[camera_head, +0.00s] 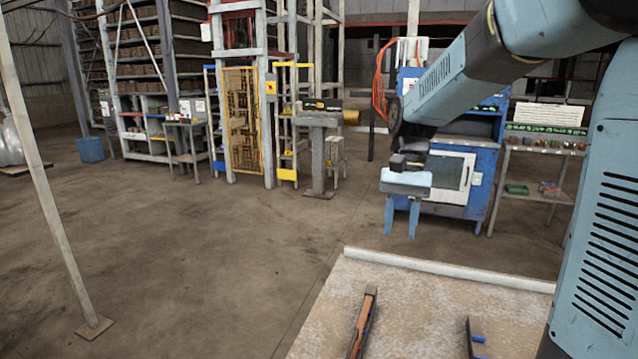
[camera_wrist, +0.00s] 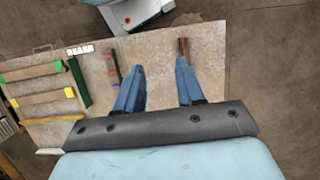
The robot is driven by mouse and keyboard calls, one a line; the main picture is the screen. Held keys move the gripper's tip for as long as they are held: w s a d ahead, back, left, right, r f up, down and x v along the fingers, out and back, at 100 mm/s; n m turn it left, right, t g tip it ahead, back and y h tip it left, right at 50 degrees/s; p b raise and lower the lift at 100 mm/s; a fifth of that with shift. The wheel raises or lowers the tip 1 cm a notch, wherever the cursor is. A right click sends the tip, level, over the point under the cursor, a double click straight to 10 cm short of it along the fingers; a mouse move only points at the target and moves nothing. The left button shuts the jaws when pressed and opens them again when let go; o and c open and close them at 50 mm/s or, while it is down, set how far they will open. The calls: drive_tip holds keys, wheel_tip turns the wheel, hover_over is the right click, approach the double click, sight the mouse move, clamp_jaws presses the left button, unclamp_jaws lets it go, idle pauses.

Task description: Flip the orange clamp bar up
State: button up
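My gripper (camera_head: 402,236) hangs from the arm in the head view, fingers pointing down, above the floor beyond the pale bench. In the wrist view its two blue fingers (camera_wrist: 160,72) stand well apart with nothing between the tips. I cannot surely identify the orange clamp bar. A dark box with a small orange patch (camera_head: 322,104) lies on a grey pedestal in the background. A narrow brown bar with an orange-red edge (camera_head: 363,322) lies on the bench. The gripper touches none of these.
The pale bench top (camera_head: 420,300) has a raised back edge. A dark bar with a blue piece (camera_head: 473,340) is at its front right. A blue machine cabinet (camera_head: 478,200) stands behind the gripper. A slanted post (camera_head: 45,180) rises at left. The floor between is open.

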drive_tip(key=s+d+r+n+t, duration=0.1)
drive_tip(key=s+d+r+t, duration=0.1)
drive_tip(key=s, duration=0.6)
drive_tip(key=s+d+r+n+t+h, duration=0.1)
drive_tip(key=s+d+r+n+t, duration=0.1)
drive_tip(key=s+d+t, duration=0.3)
drive_tip(key=s+t, duration=0.2)
drive_tip(key=shift+s+n, duration=0.3)
drive_tip(key=shift+s, duration=0.05)
drive_tip(key=shift+d+r, duration=0.1)
